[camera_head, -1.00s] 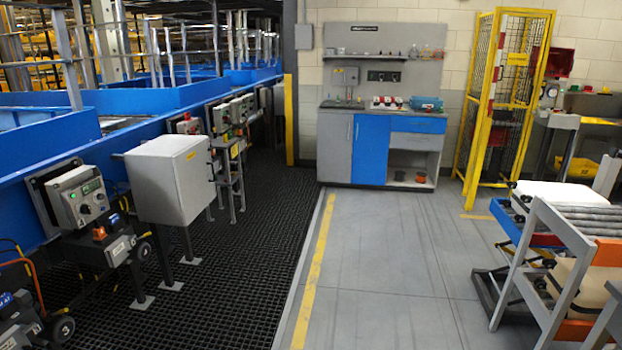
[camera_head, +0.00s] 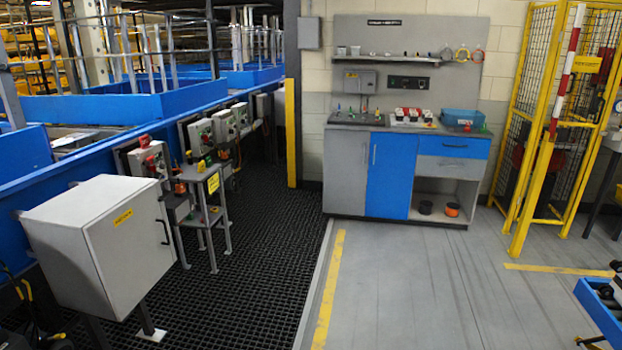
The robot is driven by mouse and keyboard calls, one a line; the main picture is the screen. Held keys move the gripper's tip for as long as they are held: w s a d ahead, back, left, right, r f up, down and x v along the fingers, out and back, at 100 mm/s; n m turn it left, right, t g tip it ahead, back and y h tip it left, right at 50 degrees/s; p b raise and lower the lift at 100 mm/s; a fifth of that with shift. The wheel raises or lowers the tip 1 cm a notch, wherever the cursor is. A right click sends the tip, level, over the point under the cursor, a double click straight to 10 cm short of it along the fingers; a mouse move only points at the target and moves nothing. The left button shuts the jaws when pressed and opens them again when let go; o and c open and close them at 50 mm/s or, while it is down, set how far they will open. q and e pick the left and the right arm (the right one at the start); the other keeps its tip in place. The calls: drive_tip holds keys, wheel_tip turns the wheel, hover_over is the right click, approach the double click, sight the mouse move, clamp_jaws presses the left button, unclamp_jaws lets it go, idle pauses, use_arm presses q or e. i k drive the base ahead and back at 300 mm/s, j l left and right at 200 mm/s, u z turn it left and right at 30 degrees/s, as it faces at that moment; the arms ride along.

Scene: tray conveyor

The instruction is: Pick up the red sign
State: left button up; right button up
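I cannot make out a red sign for certain. Small red and white items (camera_head: 412,115) stand on the workbench (camera_head: 388,172) against the back wall, too small to identify. Red parts also show on a control box (camera_head: 150,160) beside the conveyor and behind the yellow mesh cage. Neither of my grippers is in view.
A grey cabinet (camera_head: 98,243) on legs stands close at the left, beside the blue conveyor (camera_head: 150,106). Black grating (camera_head: 262,240) runs along the conveyor. The grey floor (camera_head: 430,285) ahead is clear. A yellow mesh cage (camera_head: 519,120) and a blue-framed cart (camera_head: 600,312) are at the right.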

sight(145, 142)
drive_tip(key=i+u, duration=0.1)
drive_tip(key=i, duration=0.4)
drive_tip(key=i+l+u, duration=0.1)
drive_tip(key=i, duration=0.4)
drive_tip(key=i+l+u, duration=0.1)
drive_tip(key=i, duration=0.4)
drive_tip(key=i+l+u, duration=0.3)
drive_tip(key=i+u, duration=0.2)
drive_tip(key=i+l+u, duration=0.5)
drive_tip(key=i, duration=0.1)
